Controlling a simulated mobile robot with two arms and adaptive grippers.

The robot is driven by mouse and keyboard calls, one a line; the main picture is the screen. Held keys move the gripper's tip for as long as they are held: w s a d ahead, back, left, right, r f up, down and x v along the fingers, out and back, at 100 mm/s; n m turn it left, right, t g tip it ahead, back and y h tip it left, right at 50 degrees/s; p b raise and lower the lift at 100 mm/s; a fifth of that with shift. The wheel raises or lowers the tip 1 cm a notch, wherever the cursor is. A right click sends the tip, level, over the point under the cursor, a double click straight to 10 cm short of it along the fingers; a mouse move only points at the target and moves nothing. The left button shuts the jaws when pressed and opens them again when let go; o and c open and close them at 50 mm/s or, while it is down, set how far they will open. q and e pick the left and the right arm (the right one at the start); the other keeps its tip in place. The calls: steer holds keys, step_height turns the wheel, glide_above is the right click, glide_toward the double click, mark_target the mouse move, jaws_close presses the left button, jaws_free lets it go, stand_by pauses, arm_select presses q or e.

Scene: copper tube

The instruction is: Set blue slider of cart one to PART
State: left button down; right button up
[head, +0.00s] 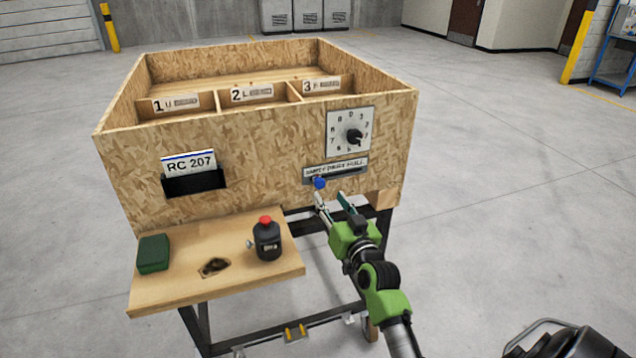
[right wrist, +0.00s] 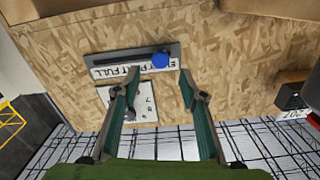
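The blue slider knob (head: 320,183) sits at the left end of its dark slot on the front of the wooden cart (head: 260,140), under the EMPTY end of the label strip (head: 336,168). My right gripper (head: 331,195) is open, its fingertips just in front of and slightly below the knob. In the right wrist view, which looks upside down, the blue knob (right wrist: 160,61) lies just beyond and between the fingertips of the open gripper (right wrist: 160,80). Contact cannot be told. The fingers partly cover the label there. My left gripper is not in view.
A round dial (head: 350,133) is above the slider. A card holder marked RC 207 (head: 192,175) is at left.

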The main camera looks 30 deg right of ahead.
mark_target(321, 185)
steer(key=x, duration=0.7)
steer(key=shift+w+p, duration=0.1)
steer(key=shift+p, duration=0.2)
steer(key=shift+w+d, duration=0.1)
steer(key=shift+w, duration=0.45)
steer(key=shift+c, duration=0.3)
